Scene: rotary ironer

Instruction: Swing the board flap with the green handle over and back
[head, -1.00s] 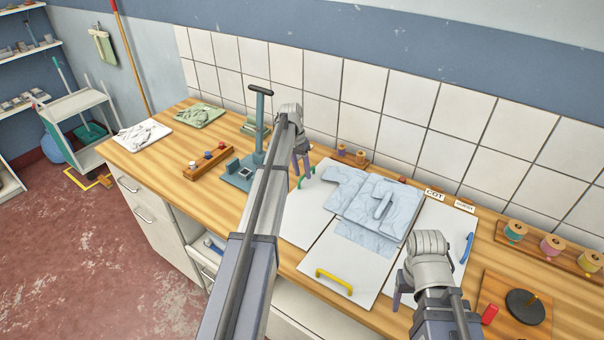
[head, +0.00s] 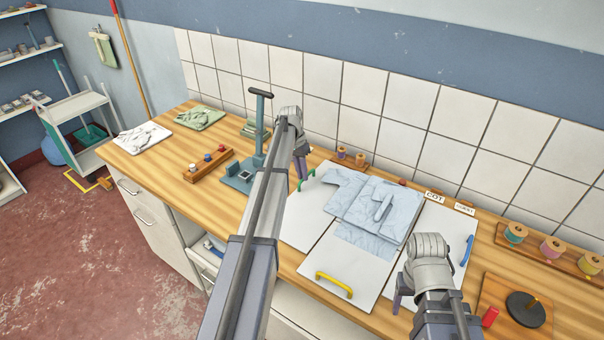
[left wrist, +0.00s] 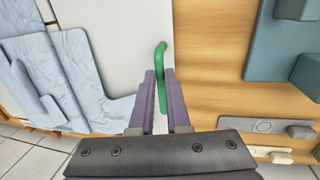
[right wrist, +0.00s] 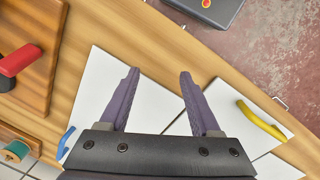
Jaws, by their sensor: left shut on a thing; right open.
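The green handle (head: 310,173) sits at the outer edge of the white left board flap (head: 300,228), which lies flat on the bench. My left gripper (head: 302,178) is shut on the handle; in the left wrist view the purple fingers (left wrist: 161,85) close on both sides of the green bar (left wrist: 161,58). A pale blue garment (head: 372,208) lies folded on the board, and part of it reaches onto the left flap. My right gripper (head: 398,298) is open and empty over the board's right front; its fingers (right wrist: 156,78) stand apart in the right wrist view.
The board also has a yellow handle (head: 334,285) at the front and a blue handle (head: 467,248) at the right. A blue-grey press stand (head: 240,178) is close left of my left gripper. Spools (head: 551,246) and a wooden board with a black disc (head: 525,307) lie right.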

